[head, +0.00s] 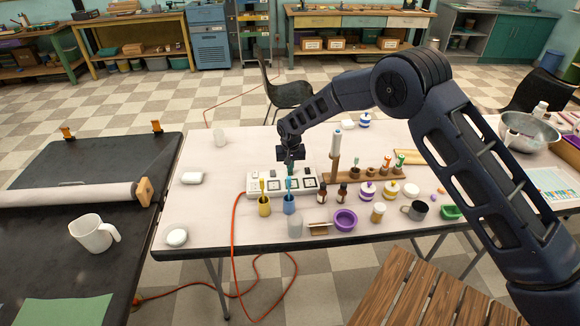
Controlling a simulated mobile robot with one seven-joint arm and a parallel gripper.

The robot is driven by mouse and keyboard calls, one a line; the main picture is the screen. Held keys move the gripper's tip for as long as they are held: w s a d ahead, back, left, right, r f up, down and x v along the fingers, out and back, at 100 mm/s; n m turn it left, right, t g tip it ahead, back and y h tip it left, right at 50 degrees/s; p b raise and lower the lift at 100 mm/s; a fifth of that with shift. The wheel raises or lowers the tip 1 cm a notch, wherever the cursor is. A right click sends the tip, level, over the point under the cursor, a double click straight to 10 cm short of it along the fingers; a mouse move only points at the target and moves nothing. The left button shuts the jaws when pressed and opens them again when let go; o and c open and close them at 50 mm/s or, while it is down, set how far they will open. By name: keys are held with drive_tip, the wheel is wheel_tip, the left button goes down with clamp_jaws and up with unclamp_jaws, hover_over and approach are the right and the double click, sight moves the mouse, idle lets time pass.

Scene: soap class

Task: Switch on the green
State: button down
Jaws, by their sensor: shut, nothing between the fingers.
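A white power strip (305,182) with several dark squares along its top lies near the middle of the pale table. An orange cord runs from its left end to the floor. I cannot make out a green switch on it; the dark squares are too small to read. A yellow cup (264,209) and a blue cup (289,206), each holding a brush, stand just in front of the strip.
Two brown bottles (323,195), a purple bowl (345,220) and several jars crowd the area to the right.

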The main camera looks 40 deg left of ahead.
drive_tip(key=shift+r, duration=0.1)
wheel_tip(320, 180, up, 14)
drive_tip(key=s+d, duration=0.1)
idle(0.6)
drive_tip(key=shift+w+a, duration=0.35)
drive_tip(key=shift+a, duration=0.05)
drive_tip(key=shift+f, duration=0.25)
drive_tip(key=f, duration=0.9)
drive_tip(key=w+a+f, duration=0.1)
drive_tip(key=f, duration=0.3)
drive_tip(key=shift+w+a+f, duration=0.1)
drive_tip(key=shift+f, duration=0.25)
